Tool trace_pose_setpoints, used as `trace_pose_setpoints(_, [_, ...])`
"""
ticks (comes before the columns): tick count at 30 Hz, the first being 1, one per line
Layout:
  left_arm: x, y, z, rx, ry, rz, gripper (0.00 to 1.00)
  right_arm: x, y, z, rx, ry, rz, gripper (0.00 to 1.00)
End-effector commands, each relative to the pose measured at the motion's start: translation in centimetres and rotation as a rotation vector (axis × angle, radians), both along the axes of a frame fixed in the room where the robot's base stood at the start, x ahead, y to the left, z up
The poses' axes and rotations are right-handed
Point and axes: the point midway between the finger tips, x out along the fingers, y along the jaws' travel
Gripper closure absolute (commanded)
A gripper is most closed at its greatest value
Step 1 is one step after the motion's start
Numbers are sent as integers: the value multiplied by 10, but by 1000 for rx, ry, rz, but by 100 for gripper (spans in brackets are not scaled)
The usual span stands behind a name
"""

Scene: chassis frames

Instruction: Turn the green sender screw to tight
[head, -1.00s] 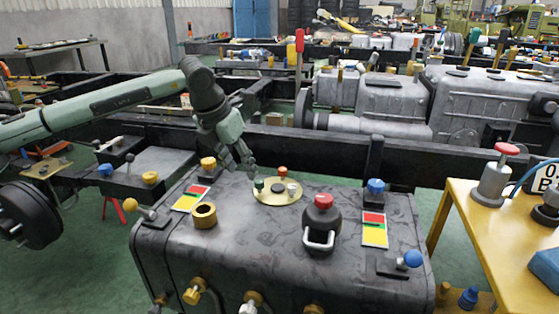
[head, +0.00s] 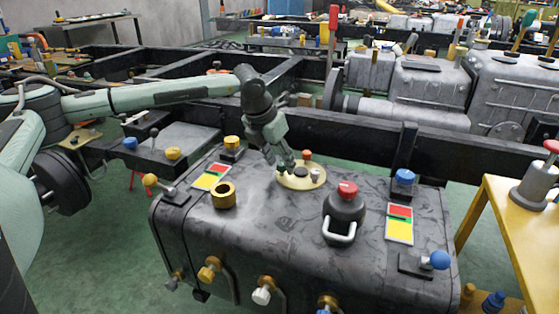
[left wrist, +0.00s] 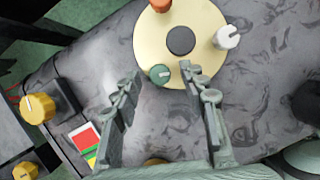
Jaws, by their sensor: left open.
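The green sender screw (left wrist: 159,74) shows in the left wrist view at the near edge of a round cream plate (left wrist: 203,58), with a pale mark on its top. An orange screw (left wrist: 160,4) and a white screw (left wrist: 226,37) stand on the same plate around a dark centre cap (left wrist: 181,40). My left gripper (left wrist: 160,76) is open, with one finger on each side of the green screw and a gap to both. In the head view my left gripper (head: 287,165) hides the green screw. My right gripper is out of view.
The plate sits on a dark tank (head: 275,220). A yellow table (head: 510,225) stands at the right.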

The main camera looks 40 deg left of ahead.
Motion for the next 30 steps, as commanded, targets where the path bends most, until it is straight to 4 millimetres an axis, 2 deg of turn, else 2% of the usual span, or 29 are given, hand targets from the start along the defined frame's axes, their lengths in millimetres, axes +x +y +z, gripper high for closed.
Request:
trace_pose_setpoints(4, [0, 0, 0, 0, 0, 0, 57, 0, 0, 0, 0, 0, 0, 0])
trace_pose_setpoints(12, [0, 0, 0, 0, 0, 0, 91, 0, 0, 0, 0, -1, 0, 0])
trace_pose_setpoints(15, [0, 0, 0, 0, 0, 0, 100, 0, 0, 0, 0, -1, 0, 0])
trace_pose_setpoints(23, [0, 0, 0, -1, 1, -16, 100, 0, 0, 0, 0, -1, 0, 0])
trace_pose_setpoints(30, [0, 2, 0, -2, 1, -116, 100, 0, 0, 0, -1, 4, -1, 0])
